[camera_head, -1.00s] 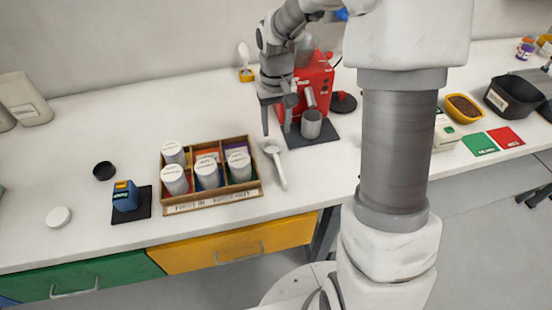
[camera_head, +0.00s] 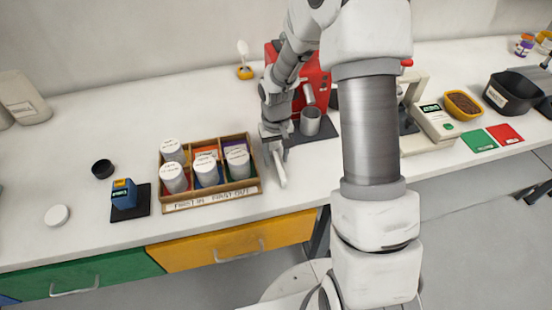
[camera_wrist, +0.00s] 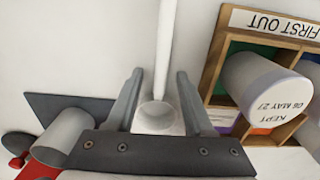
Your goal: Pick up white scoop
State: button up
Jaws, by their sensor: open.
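The white scoop (camera_head: 280,170) lies on the white counter just right of the wooden box, its handle pointing toward the front edge. In the wrist view its bowl (camera_wrist: 156,117) sits between the two fingers and its handle runs up the picture. My gripper (camera_head: 273,158) is open above the bowl end of the scoop and partly hides it in the head view. In the wrist view my gripper (camera_wrist: 160,88) has a finger on each side of the scoop, with gaps on both sides. I cannot tell how far the fingertips are above the counter.
The wooden box (camera_head: 213,201) of white-lidded jars stands close on the left. A red machine (camera_head: 318,90) with a grey cup (camera_head: 310,122) on a dark mat is behind and right. Counter in front is clear.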

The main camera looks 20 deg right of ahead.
grip_shut()
dwell(1.4)
